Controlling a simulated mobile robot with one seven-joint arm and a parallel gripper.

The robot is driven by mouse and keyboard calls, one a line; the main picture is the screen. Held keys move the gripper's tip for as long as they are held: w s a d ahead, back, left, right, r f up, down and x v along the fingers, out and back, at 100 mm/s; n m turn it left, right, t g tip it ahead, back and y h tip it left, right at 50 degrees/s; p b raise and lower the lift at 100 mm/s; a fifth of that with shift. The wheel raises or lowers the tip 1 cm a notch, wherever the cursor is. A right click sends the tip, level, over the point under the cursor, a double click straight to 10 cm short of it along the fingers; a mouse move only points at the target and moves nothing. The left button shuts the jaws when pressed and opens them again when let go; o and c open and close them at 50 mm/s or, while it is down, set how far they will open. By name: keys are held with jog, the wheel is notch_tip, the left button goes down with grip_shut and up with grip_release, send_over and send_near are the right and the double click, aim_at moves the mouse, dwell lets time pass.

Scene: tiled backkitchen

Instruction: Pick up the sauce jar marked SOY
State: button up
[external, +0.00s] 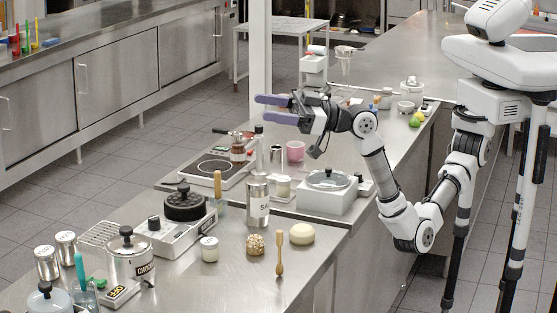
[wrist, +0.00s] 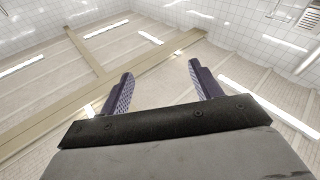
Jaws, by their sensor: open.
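My gripper (external: 262,108) is raised over the steel counter in the external view, its purple fingers apart and pointing left. In the wrist view the two fingers (wrist: 159,90) are spread with nothing between them. No label reading SOY can be made out. A tall metal canister (external: 257,203) with a partly readable label starting "SA" stands on the counter below the gripper.
A lidded pan on a white cooker (external: 327,190) stands right of the canister. A hotplate (external: 216,167) and a pink mug (external: 295,151) are behind.

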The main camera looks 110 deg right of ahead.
jog(key=w+d+f+m+g+h, duration=0.1)
jog(key=w+d+f+g, duration=0.3)
jog(key=w+d+f, duration=0.2)
jog(key=g, duration=0.6)
send_over(209, 241)
jog(key=s+d, duration=0.2)
jog(key=s, duration=0.3)
notch_tip(209, 241, down, 10)
jog(key=r, duration=0.1)
jog(key=w+f+g+y+p, duration=0.1)
jog(key=f, duration=0.5)
jog(key=w+a+f+g+y+p, duration=0.1)
jog(key=w+f+g, duration=0.1)
jog(key=f, duration=0.4)
jog(key=w+a+f+g+p, duration=0.1)
jog(key=w+f+p, duration=0.1)
jog(key=f, duration=0.4)
jog(key=shift+f+g+y, duration=0.2)
jog(key=shift+g+y, duration=0.1)
jog(key=shift+y, duration=0.1)
jog(key=shift+c, duration=0.2)
jog(key=c, duration=1.1)
jog(key=shift+o, duration=0.2)
jog(key=shift+r, duration=0.1)
